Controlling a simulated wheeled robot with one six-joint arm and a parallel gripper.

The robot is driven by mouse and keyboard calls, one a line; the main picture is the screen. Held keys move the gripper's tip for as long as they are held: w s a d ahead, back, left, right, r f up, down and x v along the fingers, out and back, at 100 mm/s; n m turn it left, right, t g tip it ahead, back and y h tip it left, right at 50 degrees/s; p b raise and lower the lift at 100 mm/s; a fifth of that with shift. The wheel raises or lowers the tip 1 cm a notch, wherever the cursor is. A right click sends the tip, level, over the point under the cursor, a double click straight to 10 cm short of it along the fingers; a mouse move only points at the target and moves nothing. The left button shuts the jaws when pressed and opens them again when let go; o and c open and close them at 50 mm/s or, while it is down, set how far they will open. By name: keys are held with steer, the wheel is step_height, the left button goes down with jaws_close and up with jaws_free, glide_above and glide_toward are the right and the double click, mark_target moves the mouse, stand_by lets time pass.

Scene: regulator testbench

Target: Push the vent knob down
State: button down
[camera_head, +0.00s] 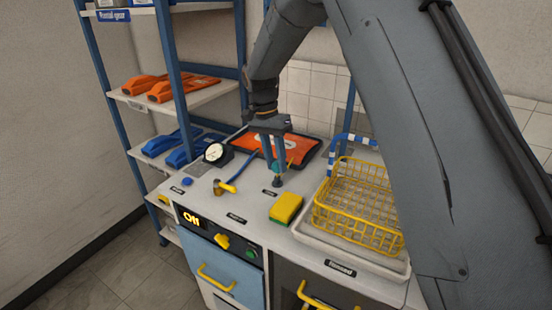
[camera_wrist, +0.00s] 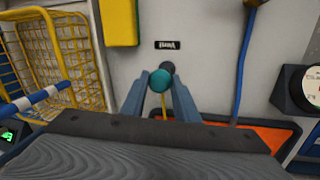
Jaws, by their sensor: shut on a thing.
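The vent knob is a round teal ball (camera_wrist: 159,81) in the wrist view, with a dark grey part (camera_wrist: 167,67) just beyond it. It stands on the white bench top, beside a black label reading "Vent" (camera_wrist: 167,44). My gripper (camera_wrist: 158,88) has a finger on each side of the ball and is shut on it. In the head view my gripper (camera_head: 275,172) points down onto the bench, with the dark base of the knob (camera_head: 277,182) under its fingertips. The fingers hide part of the knob there.
A yellow-green sponge (camera_head: 286,208) and a yellow wire basket (camera_head: 358,205) are to the right. An orange tray (camera_head: 272,146) lies behind.

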steer(key=shift+f, duration=0.15)
steer(key=c, duration=1.4)
jaws_free()
steer(key=shift+o, duration=0.2)
steer(key=b+v, duration=0.2)
steer(key=v, duration=0.6)
steer(key=shift+f, duration=0.1)
